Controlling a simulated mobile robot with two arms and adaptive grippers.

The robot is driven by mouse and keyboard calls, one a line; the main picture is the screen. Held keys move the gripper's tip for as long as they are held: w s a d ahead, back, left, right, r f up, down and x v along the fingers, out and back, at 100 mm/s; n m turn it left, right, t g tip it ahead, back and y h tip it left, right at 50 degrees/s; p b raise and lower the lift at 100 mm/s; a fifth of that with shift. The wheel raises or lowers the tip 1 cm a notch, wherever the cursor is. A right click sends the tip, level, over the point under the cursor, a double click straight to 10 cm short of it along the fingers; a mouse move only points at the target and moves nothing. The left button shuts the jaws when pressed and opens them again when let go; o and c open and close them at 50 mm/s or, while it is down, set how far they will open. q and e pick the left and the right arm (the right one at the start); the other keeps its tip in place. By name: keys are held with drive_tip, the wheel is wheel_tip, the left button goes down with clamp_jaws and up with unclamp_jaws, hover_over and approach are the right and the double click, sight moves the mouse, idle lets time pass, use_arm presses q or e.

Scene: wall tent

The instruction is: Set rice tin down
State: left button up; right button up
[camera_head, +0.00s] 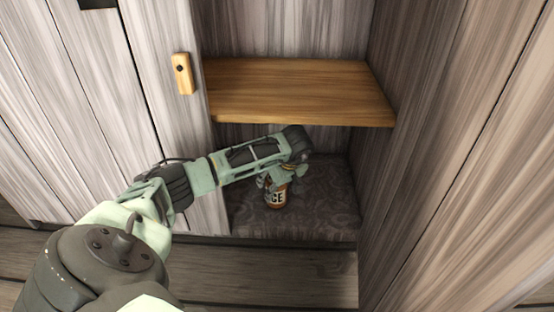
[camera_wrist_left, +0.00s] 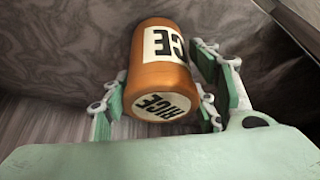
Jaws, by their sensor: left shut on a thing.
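The rice tin (camera_head: 276,199) is a small orange-brown cylinder with a pale label. It is in the lower compartment of the cabinet, at the dark patterned floor (camera_head: 300,222); I cannot tell whether it touches that floor. My left gripper (camera_head: 275,182) is shut on the tin, with the arm reaching in from the left. In the left wrist view the tin (camera_wrist_left: 160,65) sits between the pale green fingers (camera_wrist_left: 165,95), its round end marked RICE facing the camera. My right gripper is not in view.
A wooden shelf (camera_head: 300,92) spans the compartment above my forearm. A grey wood side wall (camera_head: 425,170) stands close on the right. The cabinet door with a wooden handle (camera_head: 183,74) is at the left. Dark floor around the tin is clear.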

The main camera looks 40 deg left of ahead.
use_arm(q)
drive_tip(key=shift+d+f, duration=0.1)
drive_tip(key=shift+f, duration=0.25)
drive_tip(key=shift+f, duration=0.15)
drive_tip(key=o, duration=1.5)
